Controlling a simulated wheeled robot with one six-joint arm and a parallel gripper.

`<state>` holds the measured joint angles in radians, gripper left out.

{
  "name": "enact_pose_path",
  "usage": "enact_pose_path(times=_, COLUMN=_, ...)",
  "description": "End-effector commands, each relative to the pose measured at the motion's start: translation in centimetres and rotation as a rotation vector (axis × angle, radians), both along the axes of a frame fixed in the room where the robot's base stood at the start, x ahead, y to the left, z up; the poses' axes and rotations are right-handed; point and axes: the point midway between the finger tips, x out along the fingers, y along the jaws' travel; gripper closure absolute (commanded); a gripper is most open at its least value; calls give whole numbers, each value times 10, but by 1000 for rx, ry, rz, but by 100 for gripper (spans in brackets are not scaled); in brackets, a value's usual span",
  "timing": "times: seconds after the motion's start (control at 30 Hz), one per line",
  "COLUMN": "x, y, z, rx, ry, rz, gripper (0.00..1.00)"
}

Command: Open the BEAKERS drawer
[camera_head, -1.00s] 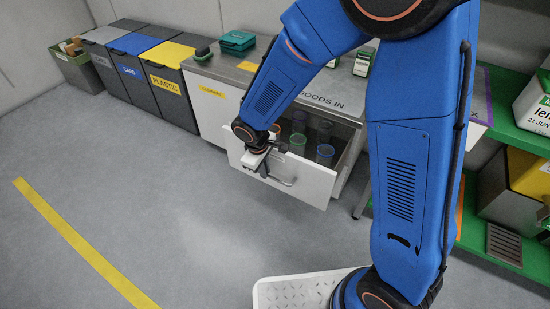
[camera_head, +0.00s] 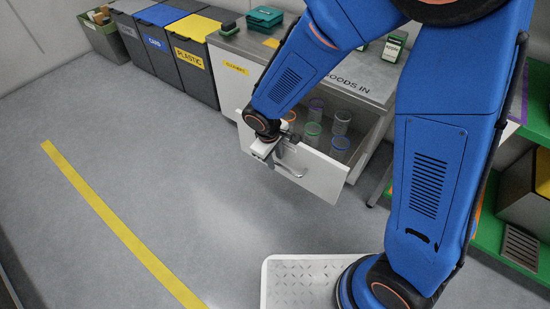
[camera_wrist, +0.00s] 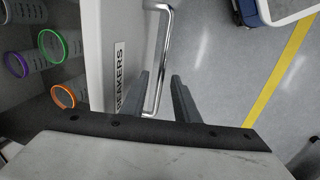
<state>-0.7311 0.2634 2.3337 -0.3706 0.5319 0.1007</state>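The BEAKERS drawer stands pulled out of the grey-topped cabinet, with its white front (camera_head: 322,176) facing the open floor. Several beakers with coloured rims (camera_head: 312,130) stand inside it. My gripper (camera_head: 274,158) is at the drawer front, by the metal handle (camera_head: 291,172). In the wrist view the BEAKERS label (camera_wrist: 119,78) is on the drawer front. The handle bar (camera_wrist: 163,50) there runs between the two fingers of my gripper (camera_wrist: 160,76). The fingers are apart, with visible space around the bar. My arm hides part of the drawer and cabinet.
Lidded bins (camera_head: 186,60) stand in a row left of the cabinet. A green shelf (camera_head: 502,235) is at the right. The floor (camera_head: 170,160) before the drawer is clear, with a yellow line (camera_head: 115,222) across it.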

Motion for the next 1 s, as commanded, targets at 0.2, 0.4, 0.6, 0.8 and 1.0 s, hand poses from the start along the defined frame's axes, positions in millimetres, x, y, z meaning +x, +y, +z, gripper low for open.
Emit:
enact_pose_path(times=0.2, x=0, y=0, z=0, rx=-1, ry=1, rz=0, gripper=72)
enact_pose_path(times=0.4, x=-2, y=2, z=12, rx=0, ry=-1, rz=0, gripper=72)
enact_pose_path(times=0.6, x=-6, y=5, z=45, rx=3, ry=-3, rz=1, gripper=72)
enact_pose_path(times=0.8, x=-13, y=10, z=84, rx=3, ry=-3, rz=1, gripper=72)
enact_pose_path(times=1.0, x=-19, y=14, z=123, rx=3, ry=-2, rz=0, gripper=72)
